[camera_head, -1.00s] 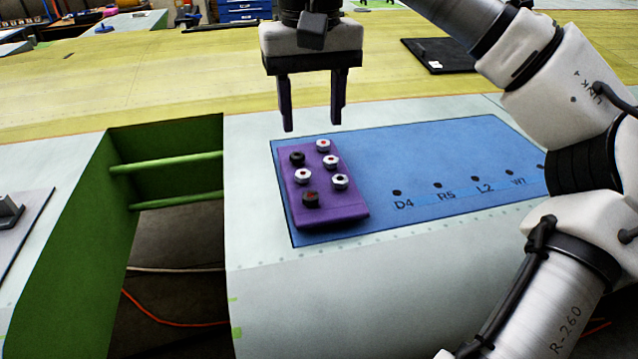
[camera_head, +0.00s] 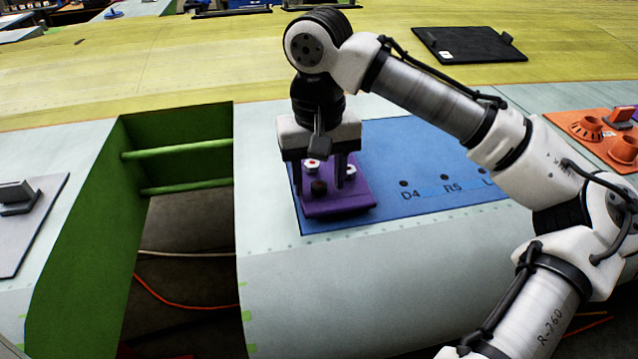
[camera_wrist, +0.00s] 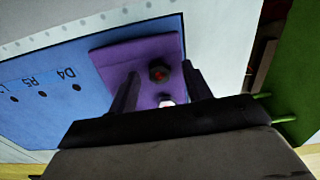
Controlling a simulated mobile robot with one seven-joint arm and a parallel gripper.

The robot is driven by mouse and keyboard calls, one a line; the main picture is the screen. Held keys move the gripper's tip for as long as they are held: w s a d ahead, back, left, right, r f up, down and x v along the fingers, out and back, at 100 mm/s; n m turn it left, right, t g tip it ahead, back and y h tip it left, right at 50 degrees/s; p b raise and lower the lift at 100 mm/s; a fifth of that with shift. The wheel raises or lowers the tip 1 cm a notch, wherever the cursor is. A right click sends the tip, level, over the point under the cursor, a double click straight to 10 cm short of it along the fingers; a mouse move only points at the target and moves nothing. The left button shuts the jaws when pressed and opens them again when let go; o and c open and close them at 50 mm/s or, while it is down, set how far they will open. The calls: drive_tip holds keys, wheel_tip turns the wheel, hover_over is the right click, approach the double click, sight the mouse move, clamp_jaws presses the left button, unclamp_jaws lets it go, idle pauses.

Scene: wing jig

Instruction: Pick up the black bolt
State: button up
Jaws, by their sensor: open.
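The purple block (camera_head: 345,203) lies on the blue mat and carries several bolts. A black bolt with a red mark on top (camera_head: 319,187) stands near its front edge. It also shows in the wrist view (camera_wrist: 159,72), between the finger ends. My gripper (camera_head: 318,184) is open, pointing down over the block, its fingers on either side of this bolt and apart from it. A white bolt with a red top (camera_head: 312,166) and another pale bolt (camera_head: 350,170) stand behind. The other bolts, including a second black one seen earlier, are hidden by my gripper.
The blue mat (camera_head: 440,205) has labelled holes to the right of the block. A green-walled opening (camera_head: 185,128) lies left. A black panel (camera_head: 470,45) lies at the back, and an orange tray with parts (camera_head: 600,140) at far right.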

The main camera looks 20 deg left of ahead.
sight(319, 184)
drive_tip(key=shift+f, duration=0.25)
drive_tip(key=c, duration=1.1)
drive_tip(key=shift+o, duration=0.2)
wheel_tip(319, 184, up, 20)
drive_tip(key=shift+p, duration=0.45)
